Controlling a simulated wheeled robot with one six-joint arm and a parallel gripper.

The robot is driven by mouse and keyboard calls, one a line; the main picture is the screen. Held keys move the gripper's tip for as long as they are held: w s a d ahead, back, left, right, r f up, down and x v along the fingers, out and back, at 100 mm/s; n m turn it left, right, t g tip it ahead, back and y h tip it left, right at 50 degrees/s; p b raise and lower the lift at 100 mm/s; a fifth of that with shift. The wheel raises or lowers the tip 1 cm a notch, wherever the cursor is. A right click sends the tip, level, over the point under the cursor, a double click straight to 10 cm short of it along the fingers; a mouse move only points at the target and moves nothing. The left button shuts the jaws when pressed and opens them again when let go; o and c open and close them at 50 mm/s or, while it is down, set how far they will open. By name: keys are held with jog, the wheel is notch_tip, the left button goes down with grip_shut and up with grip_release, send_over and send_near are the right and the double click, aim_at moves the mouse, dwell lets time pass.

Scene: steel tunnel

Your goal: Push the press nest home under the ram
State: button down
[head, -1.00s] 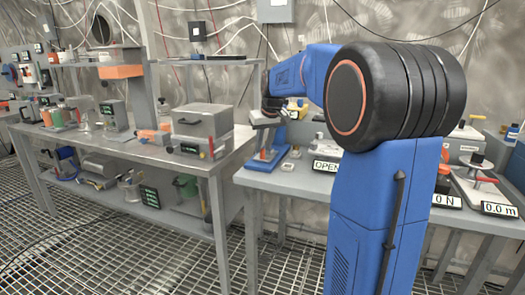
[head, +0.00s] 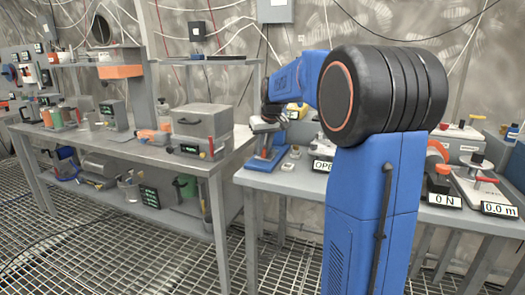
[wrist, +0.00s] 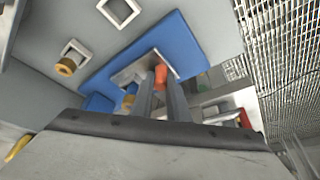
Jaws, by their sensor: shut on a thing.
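The blue press (head: 262,163) stands at the left end of the right-hand bench, partly hidden by my wrist. In the wrist view its blue base (wrist: 190,45) lies below my gripper. A grey metal nest plate (wrist: 131,70) with an orange knob (wrist: 160,77) sits on the base. My gripper (wrist: 160,84) is shut on the orange knob, one finger on each side. In the head view my gripper (head: 264,126) is small and unclear above the press. I cannot make out the ram clearly, nor how far the nest lies from it.
A square pad with a brass ring (wrist: 66,65) and an empty square frame (wrist: 119,10) lie beside the base. A grey box (head: 202,124) stands on the left bench. An OPEN sign (head: 321,166) stands to the right. Floor grating (wrist: 280,50) shows beyond the bench edge.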

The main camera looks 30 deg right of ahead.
jog(key=w+d, duration=0.1)
jog(key=d, duration=0.1)
jog(key=w+d, duration=0.2)
jog(key=shift+w+d, duration=0.3)
jog(key=shift+d, duration=0.05)
jog(key=c, duration=2)
grip_release()
jog(key=shift+r, duration=0.1)
jog(key=v, duration=1.7)
jog(key=shift+s+r, duration=0.15)
